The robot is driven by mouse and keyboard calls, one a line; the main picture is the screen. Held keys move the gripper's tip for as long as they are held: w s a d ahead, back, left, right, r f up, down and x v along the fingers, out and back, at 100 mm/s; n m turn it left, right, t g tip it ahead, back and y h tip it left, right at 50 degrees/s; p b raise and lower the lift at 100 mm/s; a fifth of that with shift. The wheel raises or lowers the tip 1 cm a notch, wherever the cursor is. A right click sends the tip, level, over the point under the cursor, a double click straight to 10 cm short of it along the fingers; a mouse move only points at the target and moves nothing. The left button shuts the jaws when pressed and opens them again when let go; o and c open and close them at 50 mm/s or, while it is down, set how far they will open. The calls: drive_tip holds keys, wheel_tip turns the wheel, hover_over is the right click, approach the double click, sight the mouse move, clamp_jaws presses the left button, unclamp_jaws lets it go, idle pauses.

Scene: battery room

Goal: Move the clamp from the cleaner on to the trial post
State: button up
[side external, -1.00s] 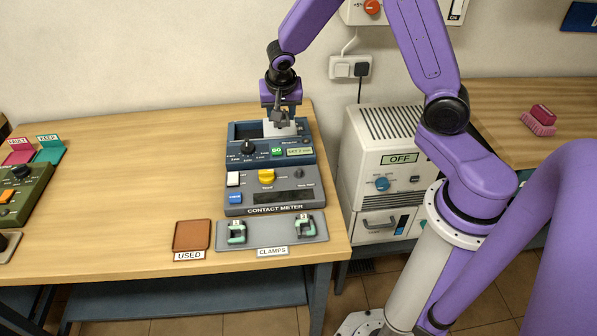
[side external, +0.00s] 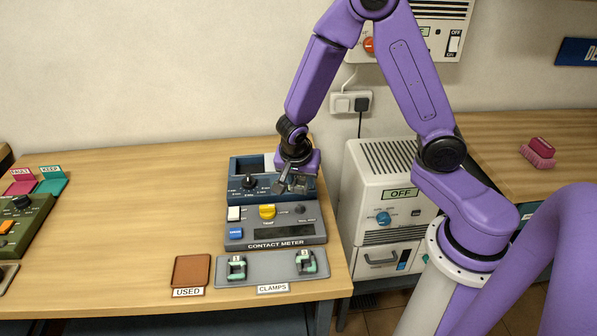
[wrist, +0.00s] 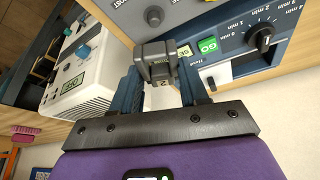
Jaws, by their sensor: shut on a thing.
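My gripper (side external: 291,186) is shut on a dark grey clamp (wrist: 158,60), held between the fingers in the wrist view. The clamp is above the front right part of the blue cleaner (side external: 240,192), which has a timer dial and a green GO button. The trial post, a short dark knob (side external: 299,209), stands at the right of the grey contact meter (side external: 238,245). In the wrist view the post (wrist: 153,16) shows just beyond the clamp, apart from it in the picture. The height gap cannot be told.
Two green-and-black clamps (side external: 237,267) (side external: 306,262) sit on the grey CLAMPS tray (side external: 271,271). A brown USED tray (side external: 191,270) lies beside it. A white cabinet (side external: 380,180) marked OFF stands right of the bench. The bench's left middle is clear.

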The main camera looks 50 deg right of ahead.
sight(298, 188)
drive_tip(key=shift+f, duration=2.45)
drive_tip(key=shift+f, duration=1.05)
idle(1.8)
drive_tip(key=o, duration=1.2)
drive_tip(key=shift+v, duration=2.25)
